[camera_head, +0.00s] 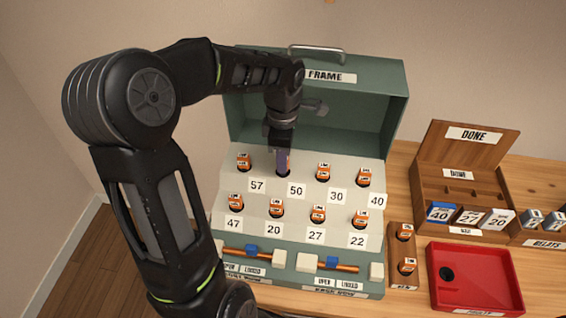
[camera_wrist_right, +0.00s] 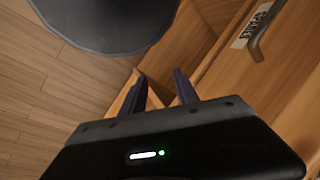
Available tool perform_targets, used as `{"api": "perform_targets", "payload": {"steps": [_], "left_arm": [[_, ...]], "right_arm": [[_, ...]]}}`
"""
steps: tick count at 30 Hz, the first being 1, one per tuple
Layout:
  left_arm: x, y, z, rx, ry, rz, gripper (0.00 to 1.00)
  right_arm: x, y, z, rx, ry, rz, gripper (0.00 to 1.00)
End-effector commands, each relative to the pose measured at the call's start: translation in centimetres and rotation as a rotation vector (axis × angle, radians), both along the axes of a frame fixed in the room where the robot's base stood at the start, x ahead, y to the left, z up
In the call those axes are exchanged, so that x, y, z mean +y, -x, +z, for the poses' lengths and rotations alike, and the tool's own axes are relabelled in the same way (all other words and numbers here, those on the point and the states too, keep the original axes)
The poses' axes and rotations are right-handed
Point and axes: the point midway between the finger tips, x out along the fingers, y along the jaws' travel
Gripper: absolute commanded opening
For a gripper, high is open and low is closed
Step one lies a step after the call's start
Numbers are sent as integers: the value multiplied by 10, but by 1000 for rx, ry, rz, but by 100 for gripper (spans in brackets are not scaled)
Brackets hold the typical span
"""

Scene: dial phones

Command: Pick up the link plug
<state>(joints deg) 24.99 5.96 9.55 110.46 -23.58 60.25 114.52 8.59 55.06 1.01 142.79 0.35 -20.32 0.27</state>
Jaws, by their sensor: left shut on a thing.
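In the head view, orange link plugs with white labels stand in two rows on the sloped panel of the green frame box (camera_head: 390,75). One is the plug above label 57 (camera_head: 244,162), another the plug above label 30 (camera_head: 323,172). My left gripper (camera_head: 283,165) points down at the position above label 50 and is shut on the link plug there. Its fingers hide most of that plug, and I cannot tell whether it is still seated. My right gripper (camera_wrist_right: 160,90) shows in the right wrist view, its fingers apart with nothing between them.
Two more orange plugs stand in a wooden holder (camera_head: 403,250) right of the box. A red tray (camera_head: 475,305) and a wooden DONE box (camera_head: 465,185) with numbered tiles lie further right. Blue sliders (camera_head: 332,263) line the box's front. The right wrist view shows a handled wooden drawer front (camera_wrist_right: 265,75).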

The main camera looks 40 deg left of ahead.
Motion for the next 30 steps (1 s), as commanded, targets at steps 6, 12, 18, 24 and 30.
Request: {"api": "perform_targets", "payload": {"steps": [6, 12, 18, 24, 30], "left_arm": [[0, -1, 37, -6, -1, 0, 0], [0, -1, 74, -4, 0, 0, 0], [0, 0, 90, 0, 1, 0, 0], [0, 0, 90, 0, 1, 0, 0], [0, 0, 90, 0, 1, 0, 0]], "right_arm": [[0, -1, -6, -3, -2, 0, 36], [1, -1, -10, -4, -3, 1, 36], [1, -2, -10, -4, -3, 2, 36], [1, -2, -10, -4, -3, 2, 36], [1, -2, -10, -4, -3, 2, 36]]}}
